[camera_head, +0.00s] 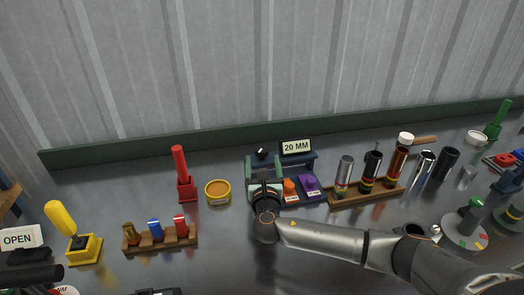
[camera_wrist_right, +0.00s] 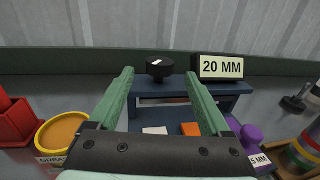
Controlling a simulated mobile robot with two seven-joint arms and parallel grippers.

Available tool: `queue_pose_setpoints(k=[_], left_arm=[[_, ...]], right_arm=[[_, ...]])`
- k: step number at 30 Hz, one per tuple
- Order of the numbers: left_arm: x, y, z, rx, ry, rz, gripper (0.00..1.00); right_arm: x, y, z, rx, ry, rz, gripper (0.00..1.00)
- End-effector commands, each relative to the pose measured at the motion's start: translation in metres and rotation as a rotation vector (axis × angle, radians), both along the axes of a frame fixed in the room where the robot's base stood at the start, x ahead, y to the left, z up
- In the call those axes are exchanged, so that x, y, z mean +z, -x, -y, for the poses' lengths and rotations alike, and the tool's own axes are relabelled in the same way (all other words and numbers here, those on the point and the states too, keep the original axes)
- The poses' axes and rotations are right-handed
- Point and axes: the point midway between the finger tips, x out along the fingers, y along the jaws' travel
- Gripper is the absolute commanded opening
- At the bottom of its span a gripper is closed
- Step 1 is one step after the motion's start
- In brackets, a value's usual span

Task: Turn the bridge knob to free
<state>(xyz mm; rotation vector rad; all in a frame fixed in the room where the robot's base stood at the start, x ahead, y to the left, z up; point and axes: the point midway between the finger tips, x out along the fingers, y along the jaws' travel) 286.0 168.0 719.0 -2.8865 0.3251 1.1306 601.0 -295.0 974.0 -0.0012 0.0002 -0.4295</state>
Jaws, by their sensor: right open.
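The bridge is a low blue stand (camera_wrist_right: 180,88) with a black knob (camera_wrist_right: 159,68) on its top at the left. A small pale mark shows on the knob's top. In the head view the knob (camera_head: 261,152) sits left of a "20 MM" sign (camera_head: 296,147). My right gripper (camera_head: 264,160) is open, with green fingers. In the right wrist view its fingertips (camera_wrist_right: 159,74) lie left and right of the knob, with gaps on both sides. I cannot tell whether the tips reach as far as the knob.
Orange (camera_head: 289,186) and purple (camera_head: 311,182) pieces stand in front of the bridge. A red post (camera_head: 182,178) and a yellow tin (camera_head: 218,190) are to the left. A wooden rack (camera_head: 366,194) with banded cylinders is to the right. A green ledge (camera_head: 130,151) runs behind.

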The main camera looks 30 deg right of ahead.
Motion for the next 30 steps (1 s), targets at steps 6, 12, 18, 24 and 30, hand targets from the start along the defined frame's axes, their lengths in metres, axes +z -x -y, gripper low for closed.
queue_pose_setpoints(k=[6,12,18,24,30], left_arm=[[-0.002,0.000,0.000,0.000,0.000,0.000,0.50],[-0.003,0.000,0.000,0.000,0.000,0.001,0.50],[-0.003,0.000,0.000,0.000,0.000,0.001,0.50],[-0.003,0.000,0.000,0.000,0.000,0.001,0.50],[-0.003,0.000,0.000,0.000,0.000,0.001,0.50]], right_arm=[[0.000,-0.034,0.016,-0.002,-0.001,0.000,0.82],[0.000,-0.050,0.022,0.002,-0.001,0.000,0.82],[0.000,-0.053,0.024,0.001,-0.001,0.000,0.82],[0.000,-0.053,0.024,0.001,-0.001,0.000,0.78],[0.000,-0.053,0.024,0.001,-0.001,0.000,0.56]])
